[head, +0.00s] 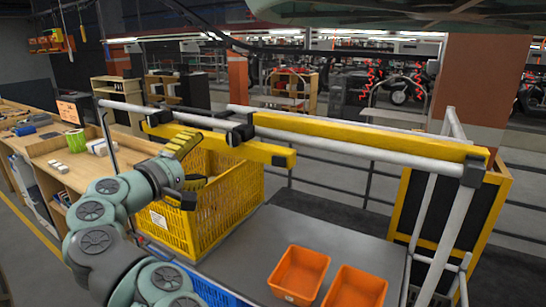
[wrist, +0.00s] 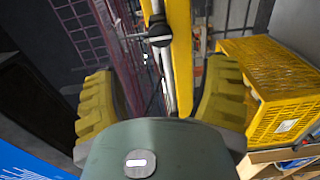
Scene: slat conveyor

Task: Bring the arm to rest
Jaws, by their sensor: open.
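My gripper (head: 187,165) is at the left of the head view, in front of and above the large yellow crate (head: 225,213). In the wrist view my gripper (wrist: 162,95) has its two yellow ribbed fingers wide apart. Nothing is held between them. A yellow beam (wrist: 180,50) shows beyond the gap; I cannot tell how far off it is. A yellow crate (wrist: 270,85) stands to the right in that view.
Two orange bins (head: 299,272) (head: 356,291) sit on the grey surface (head: 330,238). A blue crate (head: 218,294) is at the bottom. Yellow beams (head: 370,137) and a grey rail (head: 350,150) cross above the yellow crate. A wooden workbench (head: 75,165) stands at left.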

